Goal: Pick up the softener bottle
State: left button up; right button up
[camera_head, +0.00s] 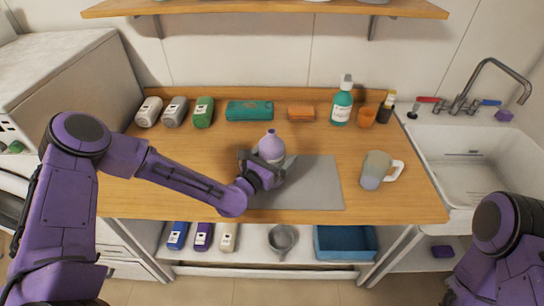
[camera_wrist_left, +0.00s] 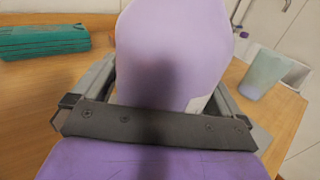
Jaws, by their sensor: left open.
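The softener bottle, a pale lavender bottle (camera_head: 271,147) with a narrower neck and cap, stands upright on or by the grey mat (camera_head: 318,183) on the wooden counter. My left gripper (camera_head: 263,160) is open, with its fingers on either side of the bottle's body. In the left wrist view the bottle (camera_wrist_left: 170,55) fills the middle between the two grey fingers (camera_wrist_left: 168,100). The bottle's lower part is hidden behind the gripper. Of my right arm only a part shows at the lower right of the head view; its gripper is out of view.
A mug (camera_head: 375,170) stands right of the mat. Along the back are several small bottles (camera_head: 175,112), a teal pack (camera_head: 250,110), an orange sponge (camera_head: 301,113), a teal pump bottle (camera_head: 342,103) and an orange cup (camera_head: 367,117). The sink (camera_head: 470,160) is at right.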

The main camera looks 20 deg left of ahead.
pick_arm(q)
jog(key=c, duration=1.4)
jog(key=shift+o, duration=0.2)
jog(key=shift+r, duration=0.1)
